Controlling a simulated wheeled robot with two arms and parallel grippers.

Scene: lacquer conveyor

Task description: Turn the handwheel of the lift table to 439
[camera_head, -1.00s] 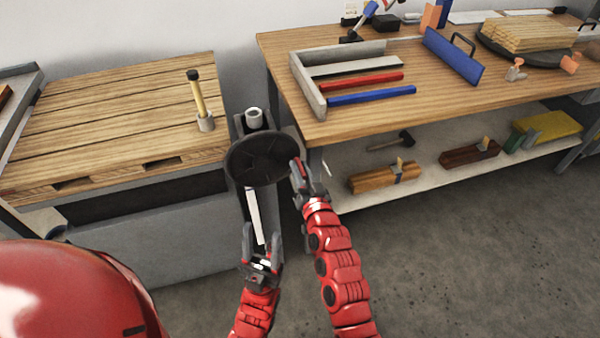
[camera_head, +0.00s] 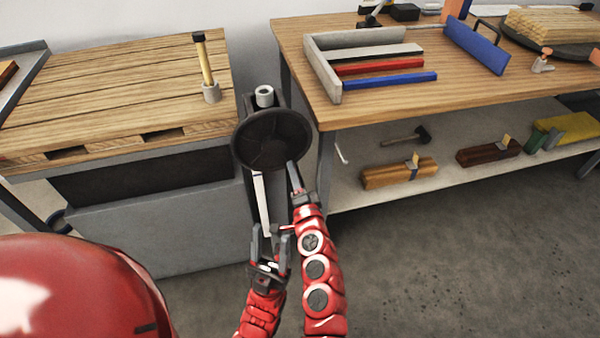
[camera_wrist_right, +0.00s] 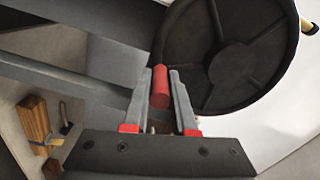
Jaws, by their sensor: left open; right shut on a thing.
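The dark round handwheel (camera_head: 270,140) sits on a column at the right side of the lift table (camera_head: 150,225), whose top carries a wooden pallet-like deck (camera_head: 110,95). In the right wrist view the spoked wheel (camera_wrist_right: 235,85) fills the upper right. My right gripper (camera_head: 294,174) is at the wheel's lower right rim, shut on its red knob (camera_wrist_right: 160,88). My left gripper (camera_head: 270,236) is open and empty below the wheel, near a white strip (camera_head: 261,205) on the column. No number can be read.
The workbench (camera_head: 440,100) at the right holds a grey frame and coloured bars. Its lower shelf (camera_head: 360,195) holds wooden blocks and a hammer. The floor in front is free.

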